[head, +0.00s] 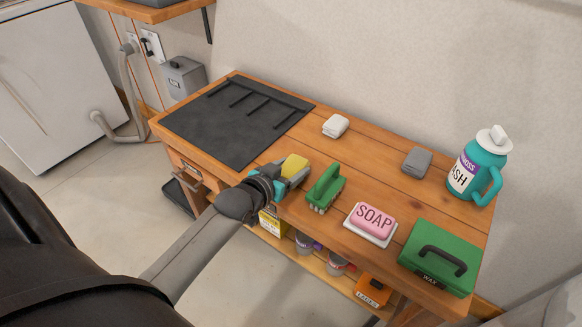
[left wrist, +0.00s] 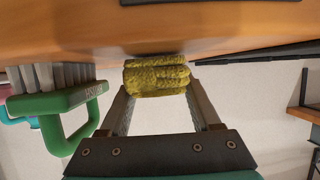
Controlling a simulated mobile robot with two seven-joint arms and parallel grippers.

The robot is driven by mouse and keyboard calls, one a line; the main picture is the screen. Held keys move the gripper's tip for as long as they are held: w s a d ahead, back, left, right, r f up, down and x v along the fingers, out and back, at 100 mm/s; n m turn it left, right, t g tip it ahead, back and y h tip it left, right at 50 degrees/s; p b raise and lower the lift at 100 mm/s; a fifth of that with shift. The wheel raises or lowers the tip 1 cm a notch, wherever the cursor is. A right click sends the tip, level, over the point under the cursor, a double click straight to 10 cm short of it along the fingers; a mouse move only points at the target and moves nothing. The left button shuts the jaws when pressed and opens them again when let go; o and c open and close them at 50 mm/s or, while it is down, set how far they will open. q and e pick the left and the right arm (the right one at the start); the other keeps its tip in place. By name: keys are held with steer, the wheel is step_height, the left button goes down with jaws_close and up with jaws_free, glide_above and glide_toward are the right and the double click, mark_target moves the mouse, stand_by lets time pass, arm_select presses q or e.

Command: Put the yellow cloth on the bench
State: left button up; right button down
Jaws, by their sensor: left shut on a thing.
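The yellow cloth (head: 295,165) is a small folded bundle at my left gripper (head: 288,172), over the front part of the wooden bench (head: 385,165). In the left wrist view the cloth (left wrist: 157,77) sits between the two fingers of my left gripper (left wrist: 158,98), which is shut on it. The cloth is close to the bench top (left wrist: 215,35); I cannot tell whether it touches. My right gripper is not in view.
A green brush (head: 325,188) stands just right of the cloth. A soap on a dish (head: 371,220), green case (head: 440,257), teal jug (head: 478,168), white cloth (head: 335,125) and grey block (head: 417,161) also stand on the bench. A black mat (head: 225,135) covers its left end.

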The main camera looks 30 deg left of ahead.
mark_target(284, 175)
arm_select(q)
steer(key=shift+f, duration=0.2)
steer(key=o, duration=1.2)
steer(key=shift+o, duration=0.6)
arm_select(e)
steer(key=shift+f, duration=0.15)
arm_select(q)
steer(key=shift+f+b, duration=0.1)
steer(key=shift+b, duration=0.5)
steer(key=shift+s, duration=0.15)
steer(key=shift+p+v, duration=0.65)
steer(key=shift+v, duration=0.5)
steer(key=p+v, duration=0.2)
steer(key=v, duration=0.3)
steer(key=shift+s+p, duration=0.1)
steer(key=shift+p, duration=0.2)
steer(key=p+v, duration=0.2)
steer(key=v, duration=0.5)
steer(key=shift+s+r, duration=0.15)
steer(key=shift+r, duration=0.05)
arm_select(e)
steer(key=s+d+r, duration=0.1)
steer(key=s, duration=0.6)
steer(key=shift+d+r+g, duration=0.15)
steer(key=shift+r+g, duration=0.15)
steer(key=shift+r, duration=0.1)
